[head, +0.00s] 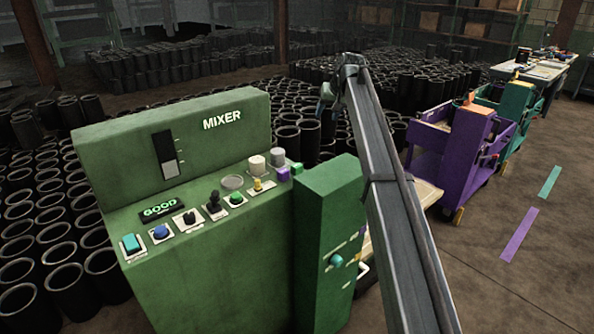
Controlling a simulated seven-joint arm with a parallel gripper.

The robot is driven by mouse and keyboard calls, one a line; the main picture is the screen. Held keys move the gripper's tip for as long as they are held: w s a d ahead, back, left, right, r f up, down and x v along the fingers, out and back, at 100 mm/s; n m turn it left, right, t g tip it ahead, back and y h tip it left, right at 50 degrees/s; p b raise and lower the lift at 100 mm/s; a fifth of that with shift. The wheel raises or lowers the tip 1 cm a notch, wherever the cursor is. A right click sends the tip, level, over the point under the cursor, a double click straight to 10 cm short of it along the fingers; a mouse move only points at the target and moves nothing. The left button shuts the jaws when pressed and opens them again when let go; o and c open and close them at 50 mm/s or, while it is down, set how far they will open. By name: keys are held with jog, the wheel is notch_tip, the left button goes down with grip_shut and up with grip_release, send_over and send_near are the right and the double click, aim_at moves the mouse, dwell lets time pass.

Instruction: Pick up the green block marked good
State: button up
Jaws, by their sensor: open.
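The word GOOD glows in green letters on a dark plate (160,210), which sits on the sloped panel of the green mixer console (215,285). A small green block (297,169) is at the right end of the console, next to a purple block (283,174); no marking on it can be read. My gripper (325,100) hangs at the far end of my arm, beyond and above these blocks. It is small and dark in this view, open, and apart from the plate and blocks.
Knobs, buttons and a joystick (213,203) stand on the panel. Two pale cylinders (257,164) are near the blocks. Black rubber sleeves (75,285) crowd the floor around the console.

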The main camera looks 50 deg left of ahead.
jog(key=s+a+f+n+g+h, duration=0.1)
jog(key=s+a+f+n+h, duration=0.15)
jog(key=s+n, duration=0.2)
jog(key=s+a+f+n+h, duration=0.1)
jog(key=s+a+n+h, duration=0.1)
jog(key=s+n+h, duration=0.3)
jog(key=m+y, duration=0.2)
send_over(297, 165)
jog(key=shift+h, duration=0.25)
jog(key=f, duration=0.8)
jog(key=shift+s+a+f, duration=0.15)
jog(key=shift+a+f, duration=0.15)
jog(key=shift+f, duration=0.1)
jog(key=shift+d+f, duration=0.15)
jog(key=shift+f, duration=1.15)
jog(key=shift+d+f, duration=0.15)
jog(key=shift+f, duration=1.1)
jog(key=c, duration=0.8)
jog(key=shift+r, duration=0.15)
